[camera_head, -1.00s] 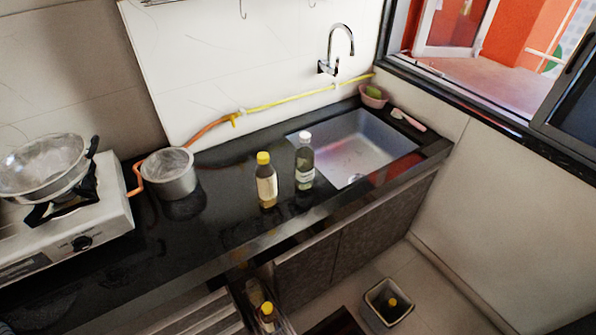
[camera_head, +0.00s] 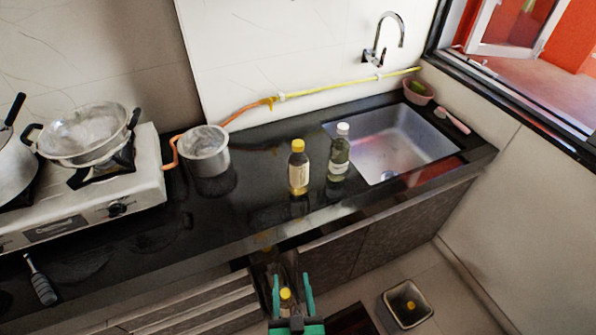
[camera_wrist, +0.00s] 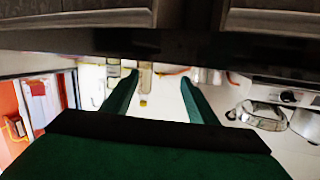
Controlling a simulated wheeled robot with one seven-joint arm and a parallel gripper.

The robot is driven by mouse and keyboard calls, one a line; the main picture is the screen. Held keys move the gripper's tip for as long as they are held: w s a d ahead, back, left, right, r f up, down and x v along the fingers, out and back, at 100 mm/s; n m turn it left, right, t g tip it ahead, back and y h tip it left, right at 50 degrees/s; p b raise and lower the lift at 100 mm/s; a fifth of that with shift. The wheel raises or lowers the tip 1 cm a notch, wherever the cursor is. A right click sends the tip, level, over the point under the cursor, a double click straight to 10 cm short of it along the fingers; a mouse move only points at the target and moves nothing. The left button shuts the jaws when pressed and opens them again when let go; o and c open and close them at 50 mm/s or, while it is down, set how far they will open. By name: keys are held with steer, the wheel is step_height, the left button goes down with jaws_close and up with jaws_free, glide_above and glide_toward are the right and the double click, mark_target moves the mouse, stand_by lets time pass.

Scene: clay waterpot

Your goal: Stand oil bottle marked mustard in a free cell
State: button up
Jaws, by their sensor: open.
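A bottle of yellow oil with a yellow cap and pale label (camera_head: 299,172) stands upright on the black counter. A greenish bottle with a white cap (camera_head: 338,157) stands just right of it. I cannot read either label. My gripper (camera_head: 292,284) is open, low in front of the counter and apart from both bottles. Another yellow-capped bottle (camera_head: 286,294) shows between its fingers, below the counter edge; its holder and cells are mostly hidden. In the upside-down wrist view, a yellow-capped bottle (camera_wrist: 145,82) appears ahead between the open fingers (camera_wrist: 158,92).
The sink (camera_head: 395,145) lies right of the bottles. A steel pot (camera_head: 205,152) and the stove (camera_head: 130,190) are to the left. The counter (camera_head: 245,190) between pot and bottles is clear. A bin (camera_head: 408,304) stands on the floor.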

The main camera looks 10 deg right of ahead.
steer(key=w+d+r+t, duration=0.1)
steer(key=w+d+r, duration=0.15)
steer(key=w, duration=0.35)
steer(key=w+d+r, duration=0.2)
steer(key=w+r, duration=0.1)
steer(key=w, duration=0.4)
steer(key=n+t+y, duration=0.1)
steer(key=n+y, duration=0.2)
glide_toward(299, 154)
steer(key=w, duration=0.6)
steer(key=shift+w+f, duration=0.1)
steer(key=shift+f, duration=0.1)
steer(key=shift+w+a, duration=0.15)
steer(key=shift+w, duration=1.2)
steer(key=shift+w+a, duration=0.15)
steer(key=shift+w, duration=1.2)
steer(key=shift+r, duration=0.1)
jaws_close()
